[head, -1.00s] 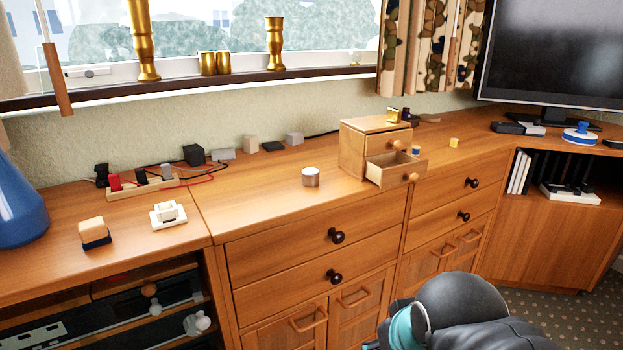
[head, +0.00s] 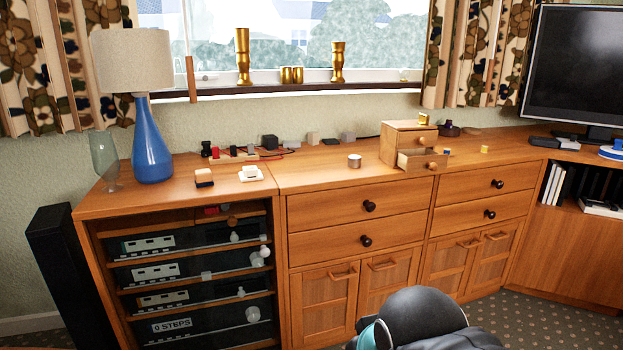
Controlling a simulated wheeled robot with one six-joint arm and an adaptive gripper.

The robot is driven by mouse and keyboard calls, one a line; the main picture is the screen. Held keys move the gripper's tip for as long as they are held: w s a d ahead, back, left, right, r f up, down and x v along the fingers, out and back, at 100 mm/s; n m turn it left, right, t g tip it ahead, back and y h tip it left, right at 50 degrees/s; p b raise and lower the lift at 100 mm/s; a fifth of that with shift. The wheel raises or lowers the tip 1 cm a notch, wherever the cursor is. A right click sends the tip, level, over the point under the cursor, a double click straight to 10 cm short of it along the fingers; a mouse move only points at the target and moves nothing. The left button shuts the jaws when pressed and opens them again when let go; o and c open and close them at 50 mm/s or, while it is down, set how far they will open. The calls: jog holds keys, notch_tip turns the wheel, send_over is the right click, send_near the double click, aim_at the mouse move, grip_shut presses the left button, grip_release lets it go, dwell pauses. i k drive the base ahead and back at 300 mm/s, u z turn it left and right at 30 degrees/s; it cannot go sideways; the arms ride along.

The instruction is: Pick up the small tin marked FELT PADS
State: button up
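A small round tin (head: 354,160) with a pale top stands upright on the wooden sideboard (head: 325,178), left of a small wooden drawer box (head: 396,138). No lettering on the tin can be read at this distance, so I cannot confirm its marking. Nothing touches the tin. Part of my dark arm with a teal band shows at the bottom, in front of the sideboard and well short of the tin. My gripper is not in view.
The drawer box has its lower drawer (head: 423,161) pulled open. Cables and small blocks line the wall.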

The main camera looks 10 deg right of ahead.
aim_at(354, 161)
jog(key=u, duration=0.25)
jog(key=k, duration=0.35)
jog(key=z, duration=0.95)
jog(key=i, duration=0.7)
jog(key=z, duration=0.45)
jog(key=i, duration=0.85)
jog(key=u, duration=0.3)
